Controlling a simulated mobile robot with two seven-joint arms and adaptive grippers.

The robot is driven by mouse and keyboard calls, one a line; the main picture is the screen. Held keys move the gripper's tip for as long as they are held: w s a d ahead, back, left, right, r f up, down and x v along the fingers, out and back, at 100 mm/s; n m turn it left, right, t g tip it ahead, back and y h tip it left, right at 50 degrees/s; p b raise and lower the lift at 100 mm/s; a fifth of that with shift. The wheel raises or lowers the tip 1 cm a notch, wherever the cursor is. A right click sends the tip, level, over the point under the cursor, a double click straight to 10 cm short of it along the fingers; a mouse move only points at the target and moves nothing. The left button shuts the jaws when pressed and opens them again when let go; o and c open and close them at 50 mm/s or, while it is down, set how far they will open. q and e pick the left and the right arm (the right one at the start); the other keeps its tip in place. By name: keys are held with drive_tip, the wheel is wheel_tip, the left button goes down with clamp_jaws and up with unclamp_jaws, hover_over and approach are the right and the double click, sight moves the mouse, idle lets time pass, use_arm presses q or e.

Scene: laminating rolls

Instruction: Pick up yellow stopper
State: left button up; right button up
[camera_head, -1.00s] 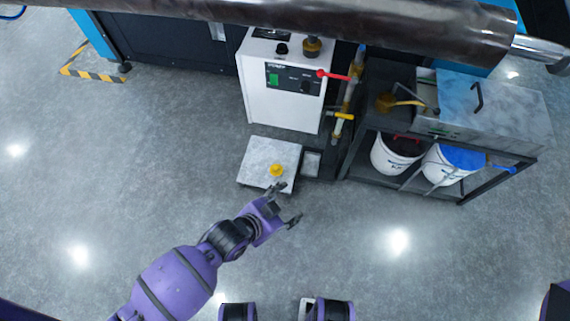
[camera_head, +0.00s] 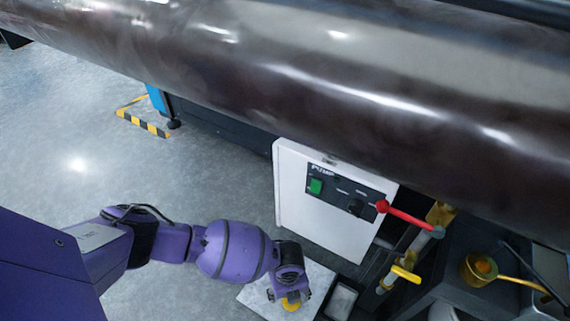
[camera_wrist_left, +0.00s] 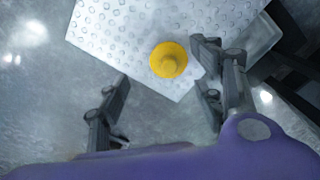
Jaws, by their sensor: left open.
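The yellow stopper (camera_head: 291,303) sits on the grey metal plate (camera_head: 318,276) on the floor, near the bottom of the head view, partly hidden by my left gripper (camera_head: 284,294). In the left wrist view the round yellow stopper (camera_wrist_left: 168,60) lies near the plate's lower edge, with the studded plate (camera_wrist_left: 120,25) around it. My left gripper (camera_wrist_left: 162,72) is open, its fingers on either side of the stopper in that view. I cannot tell whether they touch it. My right gripper is not in view.
The white pump box (camera_head: 318,215) stands behind the plate. A red-handled valve (camera_head: 405,215) and a yellow-handled valve (camera_head: 404,274) are to its right. A large dark roll (camera_head: 330,85) crosses above. Open floor (camera_head: 215,185) lies to the left.

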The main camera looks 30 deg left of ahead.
use_arm(q)
wheel_tip(320, 180, down, 2)
drive_tip(key=shift+w+d+f+b, duration=0.1)
drive_tip(key=shift+d+b, duration=0.05)
drive_tip(key=shift+b, duration=0.3)
drive_tip(key=f+b, duration=0.2)
drive_tip(key=f, duration=0.1)
drive_tip(key=d+f+b, duration=0.1)
drive_tip(key=f, duration=0.1)
drive_tip(key=shift+w+f, duration=0.1)
drive_tip(key=shift+f, duration=0.05)
drive_tip(key=c, duration=1.2)
drive_tip(key=shift+r, duration=0.25)
